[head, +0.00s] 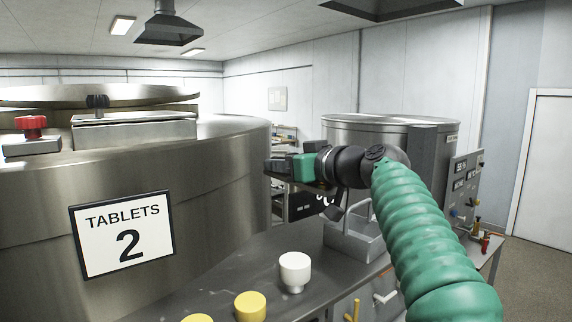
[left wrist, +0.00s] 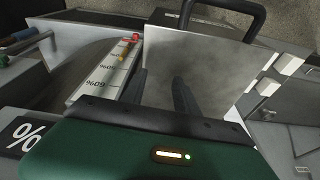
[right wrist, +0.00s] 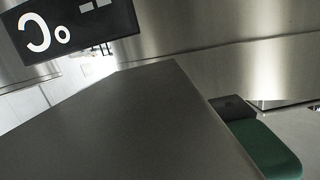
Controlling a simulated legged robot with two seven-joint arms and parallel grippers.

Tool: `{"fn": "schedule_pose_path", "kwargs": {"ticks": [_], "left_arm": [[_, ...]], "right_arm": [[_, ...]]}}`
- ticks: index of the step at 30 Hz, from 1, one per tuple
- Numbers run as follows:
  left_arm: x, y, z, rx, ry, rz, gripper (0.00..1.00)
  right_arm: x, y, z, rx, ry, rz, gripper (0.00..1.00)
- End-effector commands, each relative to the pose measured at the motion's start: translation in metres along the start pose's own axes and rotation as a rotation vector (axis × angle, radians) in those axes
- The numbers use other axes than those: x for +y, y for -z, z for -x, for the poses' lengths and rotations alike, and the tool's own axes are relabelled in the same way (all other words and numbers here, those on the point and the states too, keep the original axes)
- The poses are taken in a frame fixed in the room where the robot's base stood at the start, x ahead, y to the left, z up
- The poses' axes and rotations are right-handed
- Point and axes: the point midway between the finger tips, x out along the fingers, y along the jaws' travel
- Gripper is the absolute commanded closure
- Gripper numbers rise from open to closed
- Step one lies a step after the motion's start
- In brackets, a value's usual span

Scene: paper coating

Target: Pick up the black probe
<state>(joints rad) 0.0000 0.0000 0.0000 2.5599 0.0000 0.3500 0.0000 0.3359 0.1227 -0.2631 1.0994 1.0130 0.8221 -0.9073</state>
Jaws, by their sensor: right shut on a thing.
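My right gripper (head: 275,166) is above the steel bench in the head view, with its jaws pointing left. It is shut on a dark, flat thing that looks like the black probe (head: 297,182). In the right wrist view a large dark slab (right wrist: 150,125) fills the lower middle, beside the gripper's green body (right wrist: 268,150). I cannot tell the whole shape of the held thing. My left gripper (left wrist: 160,90) shows only in the left wrist view, its two dark fingers apart with nothing clear between them.
A large steel tank marked TABLETS 2 (head: 150,240) fills the left. A white cup (head: 295,268) and yellow cups (head: 250,306) stand on the bench (head: 230,268). A steel tray (head: 352,236) and a second tank (head: 368,142) are near the right arm. A black °C sign (right wrist: 75,30) shows behind.

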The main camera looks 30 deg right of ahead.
Motion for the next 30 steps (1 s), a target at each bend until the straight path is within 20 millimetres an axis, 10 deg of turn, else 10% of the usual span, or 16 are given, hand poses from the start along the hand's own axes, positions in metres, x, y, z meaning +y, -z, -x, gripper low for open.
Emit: {"fn": "schedule_pose_path", "kwargs": {"ticks": [8,21,30], "left_arm": [[0.0,-0.002,-0.006,0.0,0.0,0.0,0.64],[0.0,0.006,0.025,0.0,0.0,0.0,0.64],[0.0,0.002,0.007,0.0,0.0,0.0,0.64]], "right_arm": [[0.006,0.003,0.006,-0.004,0.001,0.0,1.0],[0.006,0.075,0.018,0.0,0.0,0.002,1.0],[0.056,0.058,0.075,0.0,-0.008,-0.002,1.0]]}}
